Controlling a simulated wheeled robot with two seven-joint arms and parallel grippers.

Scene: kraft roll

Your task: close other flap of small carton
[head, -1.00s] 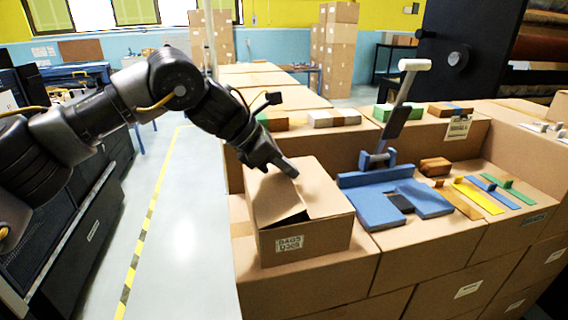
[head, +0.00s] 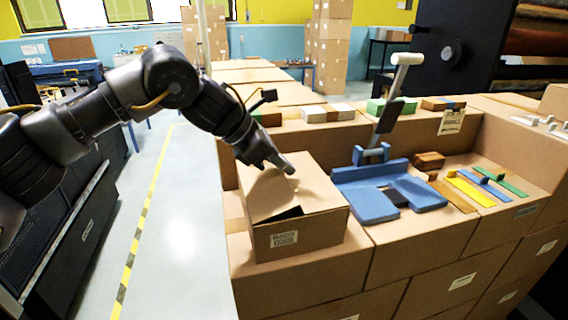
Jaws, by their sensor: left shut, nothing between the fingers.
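The small carton (head: 315,233) stands on the cardboard bench at the front left, with a printed label (head: 284,239) on its front. Its top flaps (head: 313,187) lie mostly down. A dark gap (head: 287,213) shows at the front edge, where one flap sits slightly raised. My left gripper (head: 288,168) is shut and empty, with its fingertips over the rear part of the carton top. I cannot tell whether they touch it. My right gripper is not in view.
A blue fixture (head: 372,204) with an upright lever (head: 394,105) stands just right of the carton. Beyond it lie a brown block (head: 429,161) and yellow, blue and green strips (head: 470,192). A raised cardboard ledge (head: 440,143) runs behind. Open floor (head: 185,230) lies left of the bench.

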